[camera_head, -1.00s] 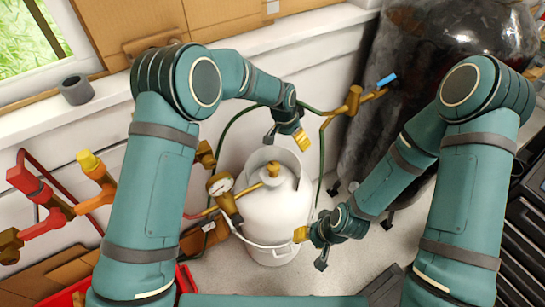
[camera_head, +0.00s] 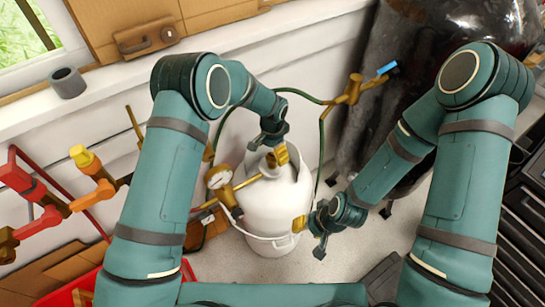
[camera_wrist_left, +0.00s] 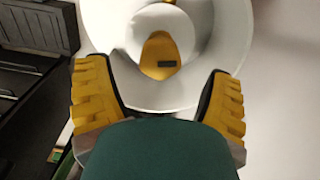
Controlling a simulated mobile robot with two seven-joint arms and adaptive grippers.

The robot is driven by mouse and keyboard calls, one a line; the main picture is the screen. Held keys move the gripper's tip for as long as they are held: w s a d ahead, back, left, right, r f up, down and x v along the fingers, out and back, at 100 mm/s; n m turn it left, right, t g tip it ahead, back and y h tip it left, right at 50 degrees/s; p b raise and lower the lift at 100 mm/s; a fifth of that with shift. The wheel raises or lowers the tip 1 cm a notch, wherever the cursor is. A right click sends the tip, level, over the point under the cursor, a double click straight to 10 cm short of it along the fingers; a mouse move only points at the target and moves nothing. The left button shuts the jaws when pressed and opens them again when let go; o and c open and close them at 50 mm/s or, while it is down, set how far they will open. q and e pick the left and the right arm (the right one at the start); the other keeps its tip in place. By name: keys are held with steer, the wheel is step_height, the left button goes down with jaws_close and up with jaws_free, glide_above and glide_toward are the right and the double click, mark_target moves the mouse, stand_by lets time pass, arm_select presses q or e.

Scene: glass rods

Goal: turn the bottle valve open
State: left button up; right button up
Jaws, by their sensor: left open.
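The white gas bottle (camera_head: 272,215) stands upright on the floor in the middle of the head view, with a collar around its top. Its yellow-brass valve (camera_wrist_left: 160,55) shows in the left wrist view inside the white collar, ahead of and between the fingers. My left gripper (camera_head: 274,155) is open over the collar in the head view and largely hides the valve there. In the left wrist view its yellow fingers (camera_wrist_left: 158,100) are spread wide with nothing between the pads. My right gripper (camera_head: 308,236) is open and empty beside the bottle's lower right side.
A brass pressure gauge (camera_head: 219,177) and regulator are attached at the bottle's left. A green hose (camera_head: 321,140) loops behind it to a brass fitting with a blue handle (camera_head: 387,68). Red and yellow pipe valves (camera_head: 85,160) are at the left.

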mark_target(272, 156)
arm_select(q)
steer(key=shift+f, duration=1.4)
steer(key=c, duration=1.2)
steer(key=shift+f+n+b, duration=0.1)
steer(key=shift+n+b, duration=0.4)
steer(key=shift+n, duration=0.1)
steer(key=shift+n+b, duration=0.3)
steer(key=shift+n, duration=0.6)
steer(key=o, duration=1.2)
